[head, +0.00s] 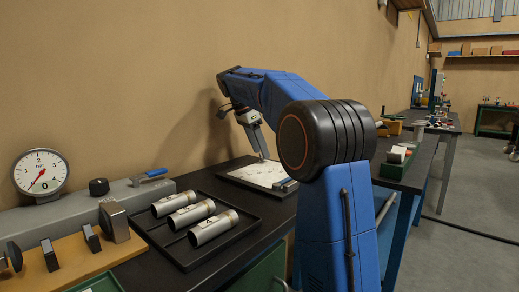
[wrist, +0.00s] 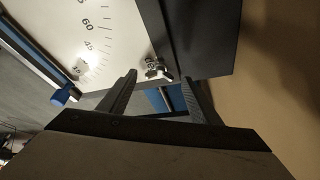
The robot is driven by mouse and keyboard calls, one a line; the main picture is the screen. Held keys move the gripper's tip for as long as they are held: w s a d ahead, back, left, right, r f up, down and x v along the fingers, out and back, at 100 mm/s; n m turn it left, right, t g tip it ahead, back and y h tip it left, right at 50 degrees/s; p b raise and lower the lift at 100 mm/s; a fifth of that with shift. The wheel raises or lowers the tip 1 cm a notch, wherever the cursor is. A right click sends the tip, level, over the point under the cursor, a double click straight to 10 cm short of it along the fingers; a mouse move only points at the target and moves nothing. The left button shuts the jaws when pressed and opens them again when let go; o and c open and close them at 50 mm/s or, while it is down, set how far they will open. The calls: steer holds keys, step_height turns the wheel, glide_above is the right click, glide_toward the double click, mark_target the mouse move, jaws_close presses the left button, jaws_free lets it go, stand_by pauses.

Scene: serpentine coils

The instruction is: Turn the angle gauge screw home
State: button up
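The angle gauge is a white plate (wrist: 112,22) with a printed degree scale, at the upper left of the wrist view. A small metallic screw (wrist: 157,69) sits near its dark-edged side. My gripper (wrist: 159,80) is open, with its two dark fingers apart and the screw showing between and just beyond the tips. I cannot tell how deep the screw sits or whether a finger touches it. In the head view my gripper (head: 264,157) points down over a white plate (head: 245,174) on the dark bench; the screw is too small to make out there.
A blue-handled part (wrist: 62,97) lies beside the plate. A dark tray (head: 178,255) with several metal cylinders, a grey ledge (head: 130,198) and a round dial gauge (head: 40,172) stand to the left. The wall is close behind the bench.

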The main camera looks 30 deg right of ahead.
steer(key=v, duration=1.2)
steer(key=shift+s, duration=0.1)
stand_by(0.4)
